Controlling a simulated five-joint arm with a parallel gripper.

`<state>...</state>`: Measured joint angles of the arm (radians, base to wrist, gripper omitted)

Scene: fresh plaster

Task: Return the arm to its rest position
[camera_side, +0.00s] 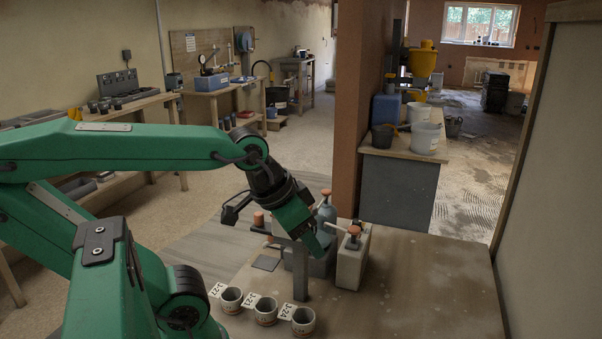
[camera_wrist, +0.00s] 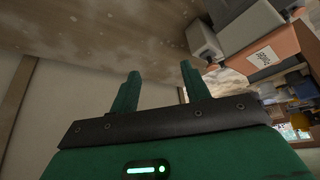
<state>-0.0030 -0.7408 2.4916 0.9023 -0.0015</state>
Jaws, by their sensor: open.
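My gripper (camera_side: 318,246) hangs at the end of my green arm, tilted down over the worktable (camera_side: 420,285), among the pump bottles and a grey upright. In the wrist view my gripper (camera_wrist: 160,68) shows two green fingers standing apart. Nothing shows between them. In the side view the fingers partly overlap the things behind, so I cannot tell how close the tips are to the grey upright. The arm is bent at the elbow and reaches out to the right.
Three small cups (camera_side: 265,311) with white tags stand in a row at the table's front. A pale pump container (camera_side: 352,262) stands right of my gripper. The table's right side is clear up to the wall (camera_side: 552,190). A brown pillar (camera_side: 360,120) rises behind.

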